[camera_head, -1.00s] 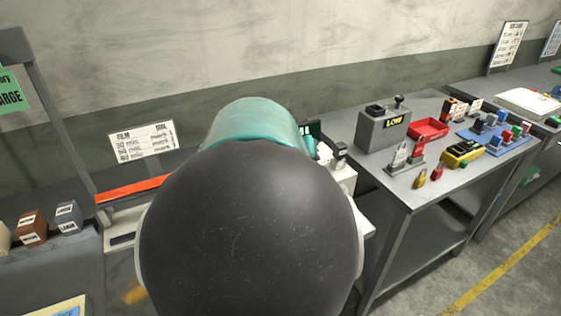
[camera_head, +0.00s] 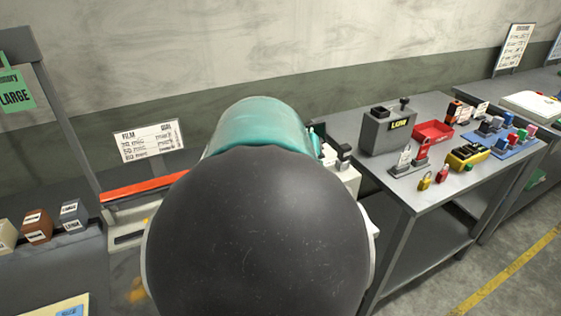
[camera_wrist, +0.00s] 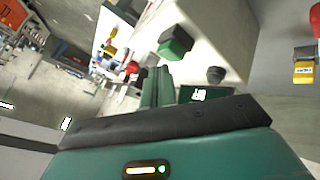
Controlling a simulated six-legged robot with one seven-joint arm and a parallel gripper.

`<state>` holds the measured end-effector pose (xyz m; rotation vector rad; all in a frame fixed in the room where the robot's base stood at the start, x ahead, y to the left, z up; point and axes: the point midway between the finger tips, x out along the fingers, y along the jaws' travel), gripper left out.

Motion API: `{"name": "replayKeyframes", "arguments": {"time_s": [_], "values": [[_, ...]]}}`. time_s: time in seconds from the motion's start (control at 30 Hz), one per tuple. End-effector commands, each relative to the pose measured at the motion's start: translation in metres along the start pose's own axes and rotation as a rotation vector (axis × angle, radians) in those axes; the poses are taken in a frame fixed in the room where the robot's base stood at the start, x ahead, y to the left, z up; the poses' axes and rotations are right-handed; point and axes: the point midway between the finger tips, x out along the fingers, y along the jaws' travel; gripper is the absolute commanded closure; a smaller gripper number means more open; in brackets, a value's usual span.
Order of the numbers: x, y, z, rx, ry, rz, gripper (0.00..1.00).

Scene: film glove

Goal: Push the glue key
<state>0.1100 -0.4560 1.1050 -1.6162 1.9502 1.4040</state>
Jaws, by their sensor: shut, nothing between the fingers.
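In the wrist view my gripper (camera_wrist: 158,75) is shut and empty, its green fingers pressed together and pointing at a white machine (camera_wrist: 212,28). On the machine are a green block with a black top (camera_wrist: 175,43), a dark round knob (camera_wrist: 216,75) and a dark green panel (camera_wrist: 205,94). The fingertips look close to the green block; I cannot tell if they touch anything. No readable label marks the glue key, so I cannot tell which part it is. In the head view my arm hides the gripper and most of the white machine (camera_head: 345,178).
In the head view a grey table to the right bears a grey box (camera_head: 388,132) reading LOW, a red tray (camera_head: 433,132), padlocks and a blue board (camera_head: 500,140). A red bar (camera_head: 150,188) and small labelled blocks (camera_head: 38,227) are to the left. A film sign (camera_head: 150,140) stands behind.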

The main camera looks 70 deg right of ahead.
Motion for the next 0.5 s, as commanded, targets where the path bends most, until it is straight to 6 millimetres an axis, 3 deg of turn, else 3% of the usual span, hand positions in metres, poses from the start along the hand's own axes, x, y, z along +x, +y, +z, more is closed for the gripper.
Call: {"name": "replayKeyframes", "arguments": {"time_s": [0.5], "values": [[-0.028,0.020,-0.021,0.001,0.002,-0.001,1.00]]}}
